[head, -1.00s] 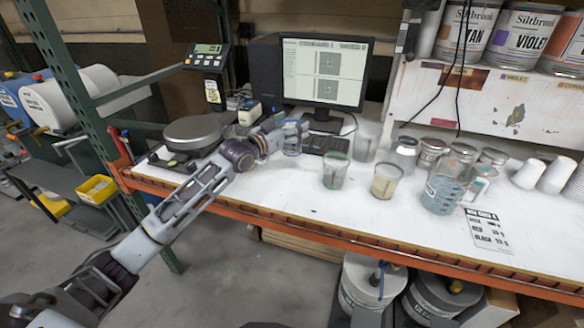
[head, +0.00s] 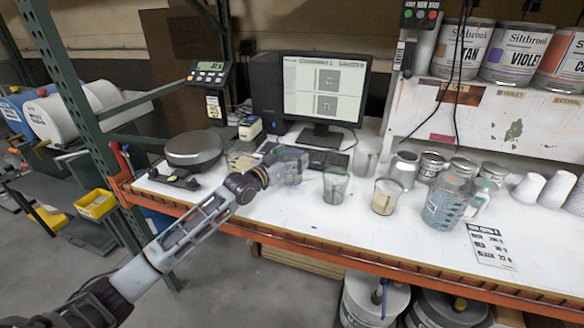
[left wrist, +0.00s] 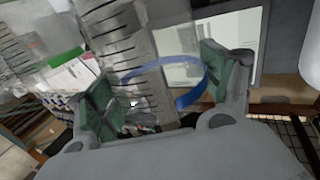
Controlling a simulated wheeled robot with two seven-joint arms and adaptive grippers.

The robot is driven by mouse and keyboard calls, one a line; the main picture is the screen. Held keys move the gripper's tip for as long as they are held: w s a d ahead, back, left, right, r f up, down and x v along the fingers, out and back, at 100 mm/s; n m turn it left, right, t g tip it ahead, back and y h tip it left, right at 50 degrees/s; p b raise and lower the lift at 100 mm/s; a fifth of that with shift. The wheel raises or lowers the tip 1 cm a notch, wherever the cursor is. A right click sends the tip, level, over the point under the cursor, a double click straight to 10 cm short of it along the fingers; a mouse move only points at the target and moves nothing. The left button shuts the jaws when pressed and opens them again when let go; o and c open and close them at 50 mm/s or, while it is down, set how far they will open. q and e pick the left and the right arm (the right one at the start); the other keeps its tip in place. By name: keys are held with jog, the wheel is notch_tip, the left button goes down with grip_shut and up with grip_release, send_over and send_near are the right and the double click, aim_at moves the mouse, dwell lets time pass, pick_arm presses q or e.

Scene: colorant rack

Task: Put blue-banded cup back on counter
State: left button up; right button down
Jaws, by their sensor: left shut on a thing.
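The blue-banded cup (head: 292,168) is a clear cup held at the end of my left arm, in front of the keyboard in the head view. In the left wrist view its clear wall and blue band (left wrist: 186,98) show between the finger pads. My left gripper (head: 274,165) is shut on the cup; its pads also show in the left wrist view (left wrist: 158,92). I cannot tell whether the cup's base touches the white counter (head: 280,212). My right gripper is not in view.
A green-banded cup (head: 335,186) and a cup with tan contents (head: 385,197) stand just right of the held cup. A blue-marked jug (head: 446,200) stands farther right. The scale (head: 194,148) is at the left.

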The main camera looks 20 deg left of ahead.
pick_arm(q)
jog(key=shift+f, duration=2)
jog(key=shift+f, duration=0.15)
jog(key=o, duration=0.6)
jog(key=shift+c, duration=0.2)
jog(key=shift+r, duration=0.2)
jog(key=shift+v, duration=0.95)
jog(key=v, duration=1)
